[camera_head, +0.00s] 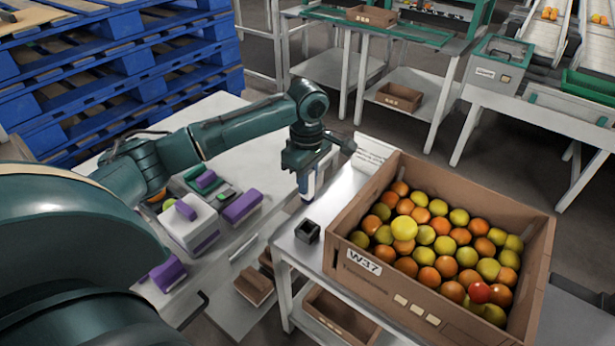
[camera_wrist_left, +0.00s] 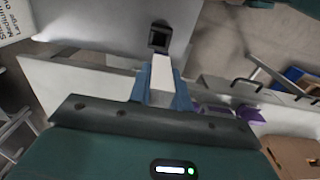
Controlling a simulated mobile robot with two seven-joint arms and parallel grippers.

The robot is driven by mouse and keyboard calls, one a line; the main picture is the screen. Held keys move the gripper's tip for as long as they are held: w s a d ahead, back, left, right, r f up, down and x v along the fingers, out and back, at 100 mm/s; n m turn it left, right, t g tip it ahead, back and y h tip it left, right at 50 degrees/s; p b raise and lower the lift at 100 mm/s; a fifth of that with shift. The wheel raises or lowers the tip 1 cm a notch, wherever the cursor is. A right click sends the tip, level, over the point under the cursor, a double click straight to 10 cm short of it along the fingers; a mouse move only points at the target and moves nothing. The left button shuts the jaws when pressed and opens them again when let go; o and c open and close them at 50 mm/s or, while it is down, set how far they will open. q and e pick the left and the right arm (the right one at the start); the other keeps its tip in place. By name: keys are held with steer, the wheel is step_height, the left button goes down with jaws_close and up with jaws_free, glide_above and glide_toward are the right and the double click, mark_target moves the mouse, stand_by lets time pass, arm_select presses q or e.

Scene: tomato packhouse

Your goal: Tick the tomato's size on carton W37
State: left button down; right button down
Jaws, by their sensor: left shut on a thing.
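The brown carton (camera_head: 400,305) labelled W37 stands on the bench at the right, filled with orange, yellow and green tomatoes. A red tomato (camera_head: 479,292) lies near its front right corner. A white printed panel (camera_head: 373,152) shows by its back left corner; in the left wrist view the panel (camera_wrist_left: 12,20) reads "Medium" and "Large", partly cut off. My left gripper (camera_head: 307,188) is shut on a slim white pen-like thing (camera_wrist_left: 162,72), above and behind a small dark square cup (camera_head: 307,231). The cup also shows beyond the pen's tip (camera_wrist_left: 159,37). My right gripper is not in view.
A white and purple device (camera_head: 188,222) and purple blocks (camera_head: 243,206) lie on the left table. Brown boxes (camera_head: 343,318) sit under the bench. Blue pallets (camera_head: 120,70) are stacked at the back left. Bare bench surrounds the cup.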

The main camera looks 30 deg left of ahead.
arm_select(q)
steer(key=shift+d+r+p, duration=0.1)
steer(key=shift+r+p, duration=1.25)
steer(key=shift+p, duration=0.25)
